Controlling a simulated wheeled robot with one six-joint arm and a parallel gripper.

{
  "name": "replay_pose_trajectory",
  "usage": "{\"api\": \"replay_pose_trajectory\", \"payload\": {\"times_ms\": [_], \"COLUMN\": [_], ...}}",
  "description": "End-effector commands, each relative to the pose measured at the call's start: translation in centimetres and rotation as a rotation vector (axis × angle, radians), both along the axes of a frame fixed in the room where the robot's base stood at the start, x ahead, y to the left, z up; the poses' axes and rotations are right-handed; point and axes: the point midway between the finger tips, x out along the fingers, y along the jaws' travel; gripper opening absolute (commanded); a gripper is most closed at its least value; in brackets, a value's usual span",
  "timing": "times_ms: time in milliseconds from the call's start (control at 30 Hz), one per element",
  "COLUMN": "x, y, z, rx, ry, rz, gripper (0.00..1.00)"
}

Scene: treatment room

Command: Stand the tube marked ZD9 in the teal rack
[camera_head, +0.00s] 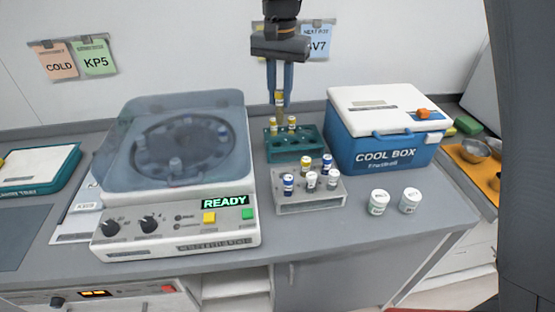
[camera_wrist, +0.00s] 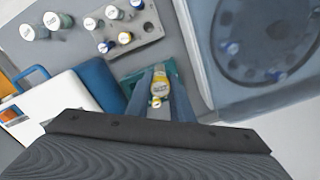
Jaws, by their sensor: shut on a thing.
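My gripper (camera_head: 280,97) points down above the back of the teal rack (camera_head: 292,156) and is shut on a yellow-banded tube (camera_head: 280,99). The tube hangs upright between the fingers; its lower end is close to the rack, and I cannot tell whether it has entered a hole. Its marking is not readable, so I cannot confirm ZD9. Two yellow-and-white tubes (camera_head: 291,123) show at the rack's back row. In the wrist view the fingers (camera_wrist: 161,88) flank a yellow tube (camera_wrist: 160,79), with the teal rack (camera_wrist: 131,79) partly hidden behind them.
A grey rack (camera_head: 309,205) with several blue- and yellow-banded tubes stands in front. A centrifuge (camera_head: 175,215) with a READY display stands left. A blue-and-white cool box (camera_head: 385,150) stands close on the right. Two white-capped jars (camera_head: 379,201) stand front right.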

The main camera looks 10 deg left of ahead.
Motion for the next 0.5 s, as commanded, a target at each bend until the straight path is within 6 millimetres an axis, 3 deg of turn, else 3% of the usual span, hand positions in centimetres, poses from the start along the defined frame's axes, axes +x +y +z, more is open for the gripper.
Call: {"api": "replay_pose_trajectory", "payload": {"times_ms": [33, 200, 500], "x": [0.9, 3.3, 5.9], "y": [0.2, 0.8, 1.5], "z": [-1.2, -3.6, -6.1], "rx": [0.0, 0.001, 0.002], "ry": [0.0, -0.003, -0.004], "rz": [0.012, 0.059, 0.116], "gripper": [0.0, 0.0, 0.0]}}
